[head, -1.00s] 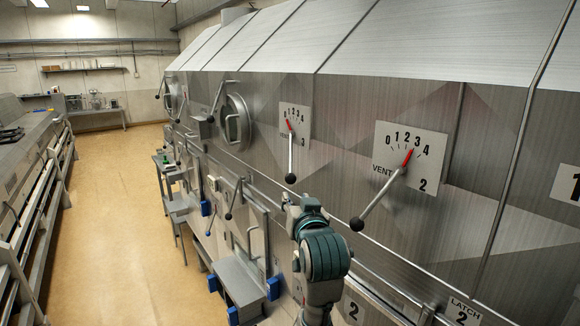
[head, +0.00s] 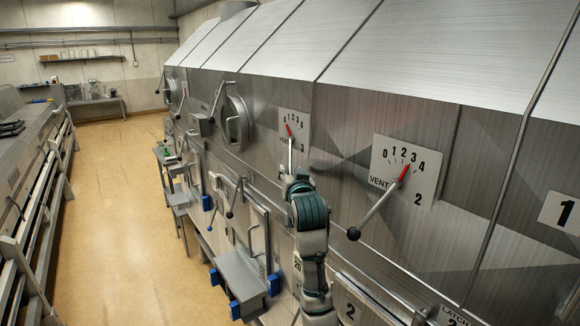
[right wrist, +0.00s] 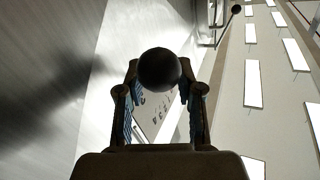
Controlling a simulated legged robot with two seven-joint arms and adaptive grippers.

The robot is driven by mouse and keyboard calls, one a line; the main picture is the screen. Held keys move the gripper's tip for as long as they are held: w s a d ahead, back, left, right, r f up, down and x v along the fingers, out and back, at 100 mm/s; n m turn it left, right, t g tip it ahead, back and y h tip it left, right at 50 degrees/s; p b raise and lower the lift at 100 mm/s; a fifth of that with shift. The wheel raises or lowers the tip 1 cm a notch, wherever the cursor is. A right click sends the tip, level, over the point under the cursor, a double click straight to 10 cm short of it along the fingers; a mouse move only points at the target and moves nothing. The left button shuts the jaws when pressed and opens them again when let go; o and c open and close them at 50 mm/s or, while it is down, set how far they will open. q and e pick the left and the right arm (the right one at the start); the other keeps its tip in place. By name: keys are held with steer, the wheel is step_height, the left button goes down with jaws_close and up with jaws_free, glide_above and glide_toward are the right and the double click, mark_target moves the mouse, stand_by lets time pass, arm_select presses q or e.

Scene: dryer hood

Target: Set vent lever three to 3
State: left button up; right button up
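The vent three plate (head: 302,145) is a pale dial on the hood wall, marked 0 to 4 with a 3 below. Its red pointer (head: 289,130) points up near the low end, around 0 to 1. The lever's grey rod (head: 290,158) hangs down from it. My right gripper (head: 290,181) is at the rod's lower end and hides the ball in the head view. In the right wrist view the black ball (right wrist: 160,68) sits between the open fingertips, with little gap on either side; contact cannot be told. My left gripper is not in view.
The vent two plate (head: 407,172) and its lever ball (head: 353,233) are to the right of my right arm. A round hatch (head: 236,124) is to the left. Lower down are a grey box (head: 238,275) and door handles. The floor aisle (head: 125,200) is clear.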

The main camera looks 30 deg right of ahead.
steer(key=shift+w+d, duration=0.2)
steer(key=shift+w, duration=0.3)
jaws_close()
